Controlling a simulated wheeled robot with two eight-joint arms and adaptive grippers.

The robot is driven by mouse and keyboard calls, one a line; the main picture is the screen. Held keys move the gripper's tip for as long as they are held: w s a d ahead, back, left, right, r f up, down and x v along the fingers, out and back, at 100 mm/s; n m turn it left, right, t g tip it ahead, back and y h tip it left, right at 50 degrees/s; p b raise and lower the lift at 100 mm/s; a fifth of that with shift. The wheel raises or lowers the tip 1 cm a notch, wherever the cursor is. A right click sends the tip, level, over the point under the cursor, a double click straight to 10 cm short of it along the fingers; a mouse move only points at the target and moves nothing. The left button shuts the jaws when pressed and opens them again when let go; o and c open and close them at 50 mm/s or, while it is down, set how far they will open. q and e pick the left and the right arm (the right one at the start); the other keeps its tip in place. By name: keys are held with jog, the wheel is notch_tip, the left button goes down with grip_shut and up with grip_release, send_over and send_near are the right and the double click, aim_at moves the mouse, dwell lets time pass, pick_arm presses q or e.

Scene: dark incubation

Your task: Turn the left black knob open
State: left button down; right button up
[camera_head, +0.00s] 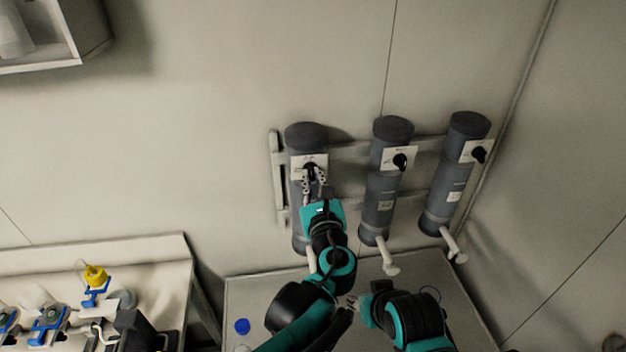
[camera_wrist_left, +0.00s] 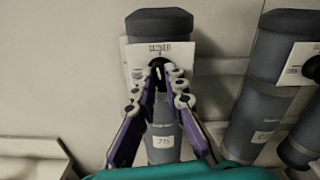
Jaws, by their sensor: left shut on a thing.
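The left black knob (camera_head: 310,167) sits on a white plate high on the leftmost grey cylinder (camera_head: 306,136). My left gripper (camera_head: 314,175) reaches up to it and is shut on it. In the left wrist view the knob (camera_wrist_left: 158,62) shows between the fingertips of the gripper (camera_wrist_left: 160,72), which partly hide it. The plate (camera_wrist_left: 142,55) has printed text above the knob. My right gripper (camera_head: 354,301) is low in the head view, away from the cylinders; its finger opening is too small to tell.
Two more grey cylinders with black knobs, the middle (camera_head: 400,161) and the right (camera_head: 478,154), stand to the right on a wall rack. White spouts (camera_head: 389,262) jut out below. A bench (camera_head: 150,255) with blue and yellow fittings is at lower left.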

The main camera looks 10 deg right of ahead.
pick_arm(q)
jog(key=n, duration=0.4)
jog(key=shift+n+b, duration=0.3)
jog(key=shift+b, duration=0.05)
jog(key=n, duration=0.3)
jog(key=shift+a+f+n, duration=0.1)
jog(key=shift+n, duration=0.2)
jog(key=n+b, duration=0.1)
jog(key=n, duration=0.3)
jog(key=shift+f+n, duration=0.1)
jog(key=shift+n, duration=1.7)
jog(key=c, duration=1.6)
grip_release()
